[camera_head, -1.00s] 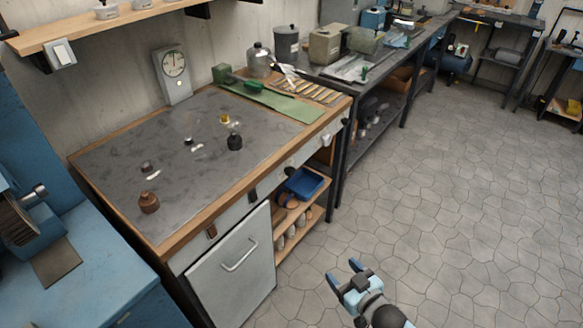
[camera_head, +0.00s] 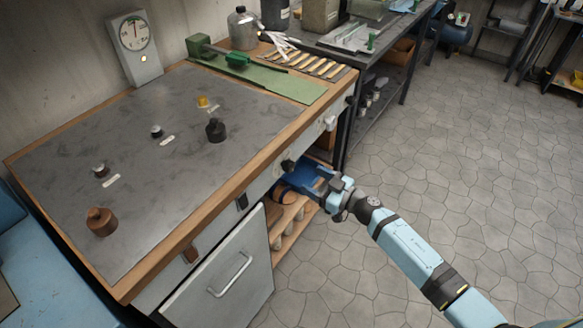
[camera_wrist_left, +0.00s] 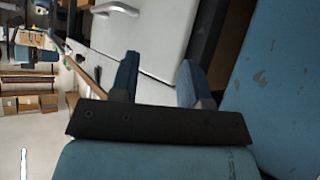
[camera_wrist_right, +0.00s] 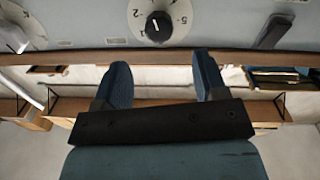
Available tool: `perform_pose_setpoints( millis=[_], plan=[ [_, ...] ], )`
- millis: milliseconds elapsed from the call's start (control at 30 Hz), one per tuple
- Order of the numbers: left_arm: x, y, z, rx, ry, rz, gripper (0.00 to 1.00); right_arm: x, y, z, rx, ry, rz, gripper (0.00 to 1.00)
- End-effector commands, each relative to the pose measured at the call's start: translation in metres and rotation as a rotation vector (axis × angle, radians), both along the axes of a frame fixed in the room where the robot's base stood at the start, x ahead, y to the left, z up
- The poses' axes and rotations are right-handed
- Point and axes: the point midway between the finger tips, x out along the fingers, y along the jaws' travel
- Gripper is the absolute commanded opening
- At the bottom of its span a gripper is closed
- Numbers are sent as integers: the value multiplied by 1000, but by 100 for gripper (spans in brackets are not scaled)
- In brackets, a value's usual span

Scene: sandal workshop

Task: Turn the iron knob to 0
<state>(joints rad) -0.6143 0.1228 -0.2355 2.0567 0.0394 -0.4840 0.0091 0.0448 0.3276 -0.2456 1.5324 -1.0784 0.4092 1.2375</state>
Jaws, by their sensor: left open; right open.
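The knob is a round black dial (camera_wrist_right: 158,27) with a white line and numbers including 5, on the grey front panel in the right wrist view. Its top is cut off, so I cannot tell which number the line meets. In the head view it is a small black knob (camera_head: 288,165) on the bench front. My right gripper (camera_wrist_right: 160,66) is open and empty, its fingers pointing at the knob and apart from it. In the head view the right gripper (camera_head: 308,178) is just below the knob. My left gripper (camera_wrist_left: 158,68) is open and empty, outside the head view.
A white cabinet door (camera_head: 222,284) with a bar handle is below the bench front. Other controls flank the knob, including a white one (camera_head: 330,123). Several weights stand on the metal benchtop (camera_head: 130,155). A gauge (camera_head: 134,45) stands behind. Floor on the right is clear.

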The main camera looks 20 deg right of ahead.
Motion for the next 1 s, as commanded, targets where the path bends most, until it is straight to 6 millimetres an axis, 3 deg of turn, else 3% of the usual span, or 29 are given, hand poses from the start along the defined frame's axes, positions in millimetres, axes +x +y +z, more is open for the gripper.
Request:
perform_pose_setpoints(
  millis=[200,400,833,1000],
  plan=[
    [4,3,-2,8,-12,-3,43,39,28,0,3,-2,-2,65],
    [7,2,0,7,-23,-3,43,60,43,0,1,-2,-1,65],
    [7,-4,1,-6,-22,2,43,67,49,0,1,-1,-1,65],
    [7,-3,0,-5,-20,2,43,67,49,0,1,-1,-1,26]
  ],
)
